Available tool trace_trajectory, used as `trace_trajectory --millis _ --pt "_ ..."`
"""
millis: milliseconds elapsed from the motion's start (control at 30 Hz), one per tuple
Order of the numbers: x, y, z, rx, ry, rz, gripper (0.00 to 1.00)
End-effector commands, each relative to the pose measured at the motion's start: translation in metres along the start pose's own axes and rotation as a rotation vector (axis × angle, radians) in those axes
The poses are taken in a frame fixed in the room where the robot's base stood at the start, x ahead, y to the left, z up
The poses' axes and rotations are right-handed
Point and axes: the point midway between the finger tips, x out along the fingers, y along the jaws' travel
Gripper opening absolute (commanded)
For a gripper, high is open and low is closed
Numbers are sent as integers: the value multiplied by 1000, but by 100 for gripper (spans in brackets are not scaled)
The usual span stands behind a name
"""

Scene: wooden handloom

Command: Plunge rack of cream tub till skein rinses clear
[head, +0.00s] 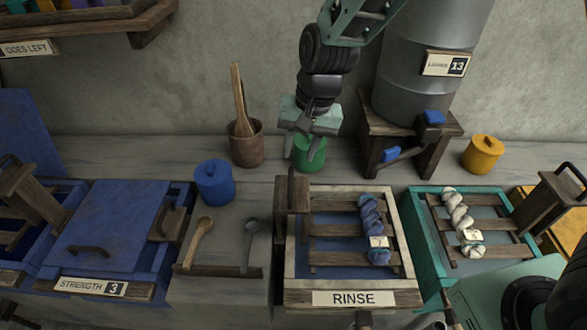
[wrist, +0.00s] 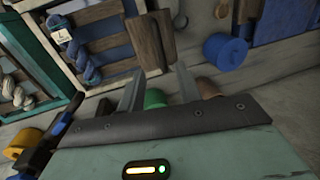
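The cream tub (head: 411,265), labelled RINSE, stands at the front centre with blue-tinted liquid showing between the slats of its wooden rack (head: 336,230). A blue skein (head: 371,215) with a pale tag lies across the slats at the right. The rack's upright wooden handle board (head: 292,192) rises at the tub's left side. In the wrist view the skein (wrist: 78,50) is at upper left and the handle board (wrist: 150,42) at top centre. My gripper (wrist: 160,82) is open and empty, its fingers apart. In the head view it is behind the tub, above the green jar.
The green jar (head: 309,154), a wooden mortar (head: 247,148) and a blue jar (head: 214,184) stand behind. A teal tub (head: 425,240) with a white skein is at right, and a blue lidded tub (head: 110,225) at left. A grey barrel (head: 425,75) stands on a wooden stand.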

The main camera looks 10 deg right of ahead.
Motion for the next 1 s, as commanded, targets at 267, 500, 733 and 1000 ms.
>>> trace_trajectory --millis 267,500,733,1000 --pt "52 1 0 0 -2 2 34" --pt "73 0 0 0 0 0 34" --pt "75 0 0 -1 1 -1 34" --pt "75 0 0 -1 1 0 0"
